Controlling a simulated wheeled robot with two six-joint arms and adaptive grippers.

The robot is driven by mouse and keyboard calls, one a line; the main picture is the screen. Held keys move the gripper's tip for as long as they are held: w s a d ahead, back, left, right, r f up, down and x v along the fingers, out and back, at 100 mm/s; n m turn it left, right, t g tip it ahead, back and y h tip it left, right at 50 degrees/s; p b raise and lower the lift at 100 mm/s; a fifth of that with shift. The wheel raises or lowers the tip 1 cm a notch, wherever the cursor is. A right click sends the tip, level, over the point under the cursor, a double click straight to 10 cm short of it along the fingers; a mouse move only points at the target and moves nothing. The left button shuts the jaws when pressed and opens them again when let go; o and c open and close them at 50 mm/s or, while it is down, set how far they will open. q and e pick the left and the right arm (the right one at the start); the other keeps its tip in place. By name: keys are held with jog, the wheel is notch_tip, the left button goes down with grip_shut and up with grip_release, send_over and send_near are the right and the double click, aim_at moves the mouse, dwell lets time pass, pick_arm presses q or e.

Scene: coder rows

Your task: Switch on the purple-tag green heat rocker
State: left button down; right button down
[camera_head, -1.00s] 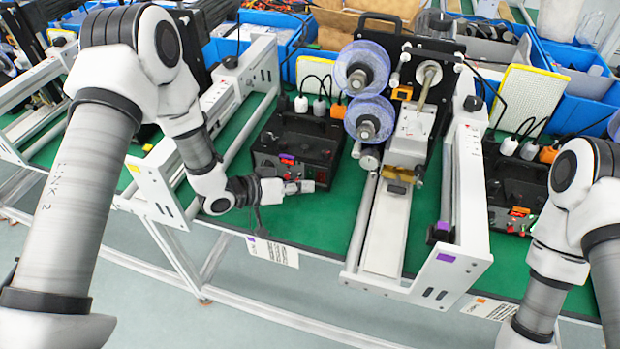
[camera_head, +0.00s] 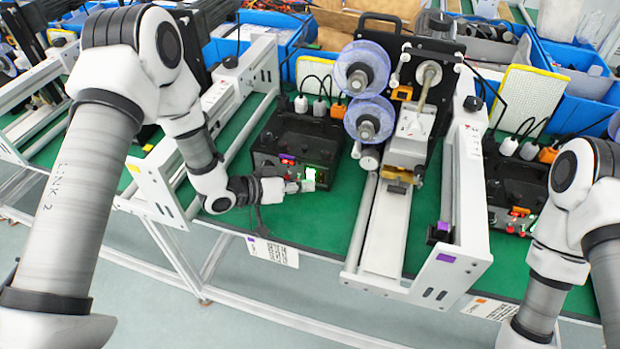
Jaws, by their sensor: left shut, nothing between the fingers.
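The black control box (camera_head: 300,146) stands on the green bench top left of the spool machine. Its front panel has small coloured parts and, at its right, a bright white-green lit spot (camera_head: 311,175). A label sheet with a purple tag (camera_head: 251,239) hangs on the bench edge below this box. My left gripper (camera_head: 303,186) is shut and empty, its tips at the lower front of the panel, close to the lit spot. Whether they touch is too small to tell. The green rocker cannot be made out; the gripper may cover it. My right arm shows at the right, its gripper out of view.
The spool machine (camera_head: 407,130) with its white rails stands right of the box. A white frame (camera_head: 165,180) stands left of it. A second control box (camera_head: 515,185) sits at the right, above an orange-tag label (camera_head: 490,307). Blue bins line the back.

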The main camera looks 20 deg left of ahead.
pick_arm(q)
jog(key=shift+s+r, duration=0.1)
jog(key=shift+s, duration=0.55)
jog(key=shift+s+a+r+p, duration=0.15)
jog(key=shift+s+p, duration=0.1)
jog(key=shift+s, duration=0.55)
jog(key=shift+s+d+r+p, duration=0.1)
jog(key=shift+s+p, duration=0.15)
jog(key=shift+s, duration=0.6)
jog(key=shift+s+a+r+p, duration=0.15)
jog(key=shift+s+p, duration=0.1)
jog(key=shift+s, duration=0.55)
jog(key=shift+d, duration=0.1)
